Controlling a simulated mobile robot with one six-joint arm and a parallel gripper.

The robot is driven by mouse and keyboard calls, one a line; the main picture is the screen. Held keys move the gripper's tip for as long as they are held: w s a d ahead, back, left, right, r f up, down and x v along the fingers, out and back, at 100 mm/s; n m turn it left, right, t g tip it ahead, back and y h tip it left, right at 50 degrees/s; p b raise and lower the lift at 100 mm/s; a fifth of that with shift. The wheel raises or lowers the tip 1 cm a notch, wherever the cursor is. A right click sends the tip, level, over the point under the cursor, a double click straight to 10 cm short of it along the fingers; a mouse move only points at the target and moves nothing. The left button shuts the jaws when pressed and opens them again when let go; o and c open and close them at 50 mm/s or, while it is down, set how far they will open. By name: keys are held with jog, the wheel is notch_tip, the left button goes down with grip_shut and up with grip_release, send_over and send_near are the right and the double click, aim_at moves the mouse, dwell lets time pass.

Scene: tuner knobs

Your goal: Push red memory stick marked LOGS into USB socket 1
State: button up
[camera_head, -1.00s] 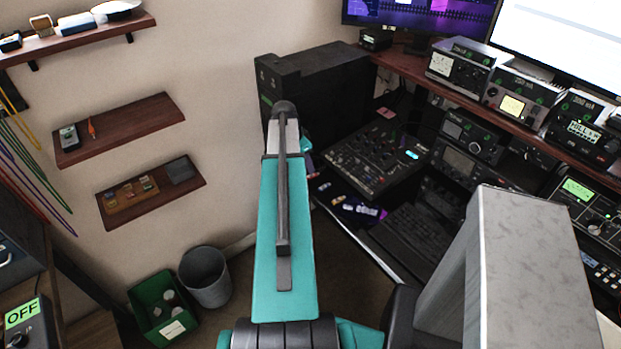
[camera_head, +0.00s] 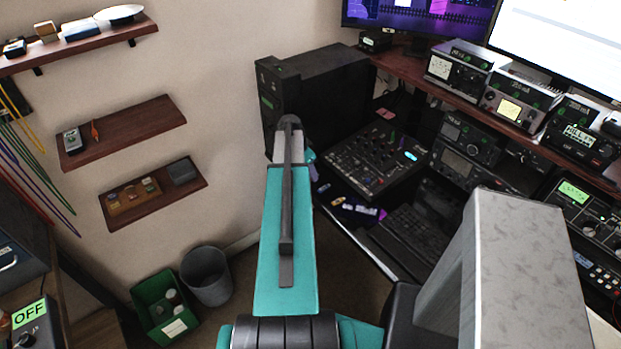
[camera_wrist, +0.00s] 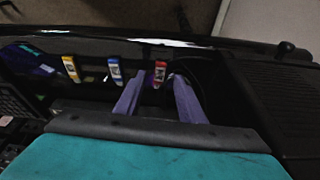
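In the wrist view a red memory stick (camera_wrist: 160,73) with a pale label lies on the dark desk surface. Its marking is too small to read. My gripper (camera_wrist: 158,79) is open, its two purple fingers standing apart to the left and right of the red stick. I cannot tell whether either finger touches it. In the head view my own arm hides most of the gripper. The black computer tower (camera_head: 325,85) stands beyond my arm on the desk. I cannot make out USB socket 1 in either view.
A blue stick (camera_wrist: 115,72) and a yellow stick (camera_wrist: 72,68) lie left of the red one. The mixer panel (camera_head: 375,160) and keyboard (camera_head: 410,235) sit right of my arm. Radios (camera_head: 467,65) line the shelf at right. A grey bin (camera_head: 206,275) stands on the floor.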

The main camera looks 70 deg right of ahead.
jog(key=shift+f, duration=0.3)
dwell(0.4)
grip_shut()
